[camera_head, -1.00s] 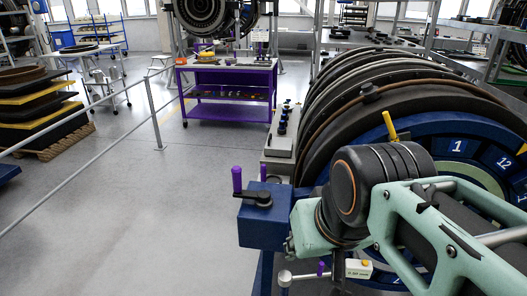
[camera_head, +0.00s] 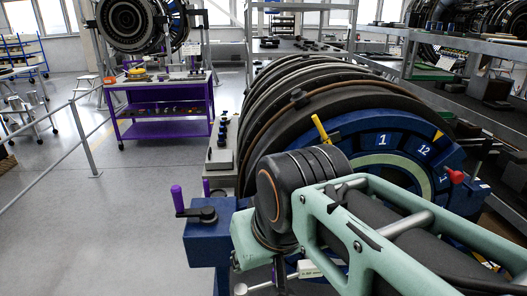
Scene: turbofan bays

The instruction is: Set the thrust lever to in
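A blue box (camera_head: 207,246) at the front of the engine bay carries a black crank lever (camera_head: 203,214) with an upright purple handle (camera_head: 178,199). Below it, partly behind my arm, are a light ball-ended lever (camera_head: 241,288) and a small white label block (camera_head: 309,268) whose text I cannot read. A yellow lever (camera_head: 319,128) and a red knob (camera_head: 455,176) show near the blue numbered dial (camera_head: 384,141). I cannot tell which of these is the thrust lever. My mint-green and black arm crosses the lower right, covering part of the bay. My gripper's fingers are not visible.
Large dark ribbed engine casing rings (camera_head: 290,88) stand behind the dial. A purple cart (camera_head: 164,111) stands at the back left. A thin metal railing (camera_head: 86,140) runs along the left. The grey floor (camera_head: 95,235) at the lower left is clear.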

